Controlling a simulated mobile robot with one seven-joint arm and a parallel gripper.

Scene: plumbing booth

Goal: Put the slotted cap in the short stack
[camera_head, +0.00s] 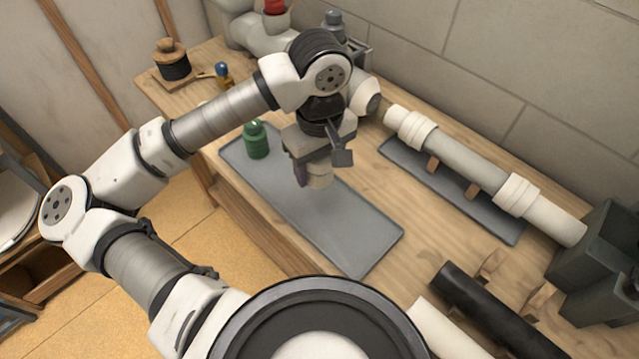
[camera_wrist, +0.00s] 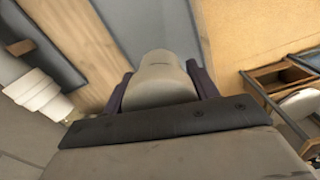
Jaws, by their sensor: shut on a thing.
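My gripper (camera_head: 320,168) is above the grey mat on the workbench, shut on a beige cylindrical cap (camera_head: 320,178). In the wrist view the cap (camera_wrist: 160,75) sits between the two dark fingers of my gripper (camera_wrist: 161,88). No slot shows on its visible side, so I cannot tell if it is the slotted cap. White pipework (camera_head: 262,40) stands at the back of the bench, with an upright opening that holds a red piece (camera_head: 274,6). My arm hides part of this pipework, and I cannot tell for sure which part is the short stack.
A green bottle-shaped piece (camera_head: 256,142) stands on the grey mat (camera_head: 358,245). A white pipe with collars (camera_head: 465,163) lies on wooden supports to the right. A black pipe (camera_head: 495,310) and dark blocks (camera_head: 600,255) are at the lower right. A spool (camera_head: 174,64) stands at the far left.

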